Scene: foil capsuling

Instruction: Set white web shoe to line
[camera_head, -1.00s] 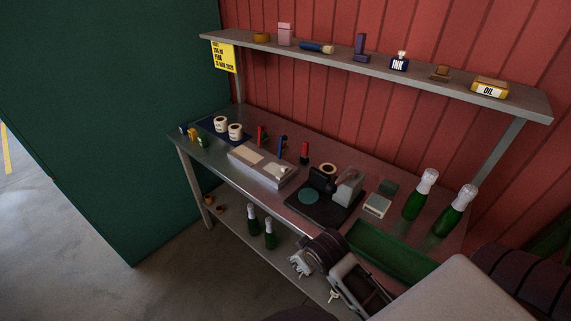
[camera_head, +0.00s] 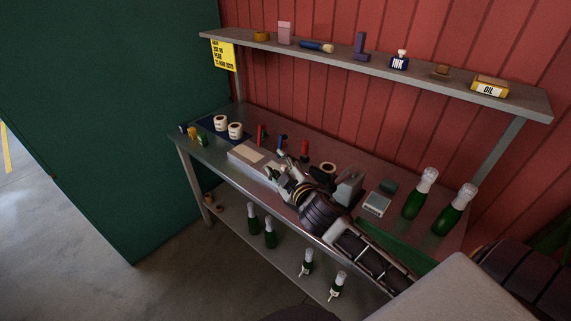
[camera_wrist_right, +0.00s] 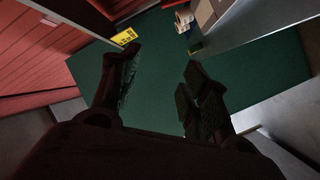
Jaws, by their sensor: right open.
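A long grey tray-like box (camera_head: 240,154) with pale panels lies along the front of the metal workbench. A small whitish piece on its right end, perhaps the white web shoe, is mostly hidden by my right gripper (camera_head: 279,174). I cannot tell whether they touch. In the right wrist view the two dark fingers (camera_wrist_right: 160,72) are spread wide, with nothing between them but the distant green panel (camera_wrist_right: 155,85). No line is plain to see. My left gripper is not in view.
My right arm covers much of the black machine; its grey part (camera_head: 349,186) shows behind. A small scale (camera_head: 377,204), green bottles (camera_head: 420,194), a green tray (camera_head: 400,240) and white rolls (camera_head: 235,131) stand on the bench. The shelf (camera_head: 420,73) hangs above.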

